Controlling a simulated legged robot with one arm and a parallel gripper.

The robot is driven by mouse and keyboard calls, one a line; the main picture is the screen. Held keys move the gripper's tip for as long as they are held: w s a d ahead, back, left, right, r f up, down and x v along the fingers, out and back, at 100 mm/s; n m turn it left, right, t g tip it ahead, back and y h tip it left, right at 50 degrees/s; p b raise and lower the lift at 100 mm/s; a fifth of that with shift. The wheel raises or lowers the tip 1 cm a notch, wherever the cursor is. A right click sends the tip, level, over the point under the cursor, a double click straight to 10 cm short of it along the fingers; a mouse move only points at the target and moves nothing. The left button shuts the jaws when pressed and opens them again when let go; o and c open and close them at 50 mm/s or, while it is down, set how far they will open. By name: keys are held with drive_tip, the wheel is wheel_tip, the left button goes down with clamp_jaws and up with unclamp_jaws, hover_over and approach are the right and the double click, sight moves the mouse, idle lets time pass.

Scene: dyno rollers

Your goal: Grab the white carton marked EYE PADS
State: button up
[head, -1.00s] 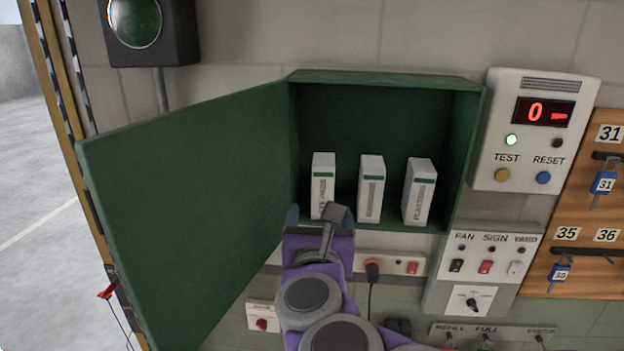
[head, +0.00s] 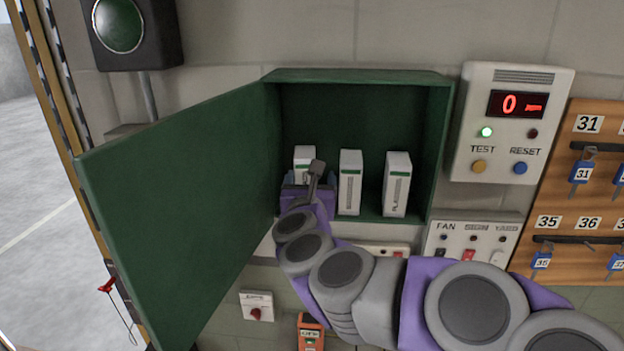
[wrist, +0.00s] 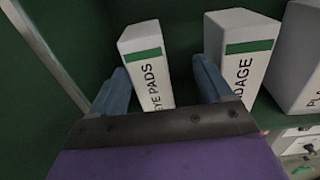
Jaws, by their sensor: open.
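The white carton marked EYE PADS (wrist: 147,68) stands upright in the open green cabinet, the leftmost of three cartons. In the wrist view it shows between the two blue fingers of my gripper (wrist: 160,85), a green band near its top. The right finger lies between it and the middle carton. My gripper is open; I cannot tell whether a finger touches the carton. In the head view my gripper (head: 308,183) hides the lower part of the EYE PADS carton (head: 304,156).
The middle carton (head: 350,183), partly lettered DAGE, stands close on the right, with a third carton (head: 397,184) beyond it. The cabinet door (head: 180,200) hangs open on the left. A control panel (head: 512,122) and key board (head: 570,200) are right of the cabinet.

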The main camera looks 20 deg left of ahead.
sight(302, 179)
drive_tip(key=w+a, duration=0.2)
drive_tip(key=a, duration=0.1)
drive_tip(key=w+a+p, duration=0.1)
drive_tip(key=w, duration=0.1)
drive_tip(key=shift+a+f, duration=0.15)
drive_tip(key=shift+f, duration=0.2)
drive_tip(key=shift+d+r, duration=0.2)
drive_tip(key=shift+d, duration=0.95)
drive_tip(key=shift+c, duration=2)
drive_tip(key=shift+a+f, duration=0.1)
drive_tip(key=shift+a, duration=0.6)
drive_tip(key=c, duration=0.5)
drive_tip(key=shift+a, duration=0.1)
drive_tip(key=shift+c, duration=0.6)
drive_tip(key=shift+d, duration=0.2)
drive_tip(key=shift+c, duration=0.2)
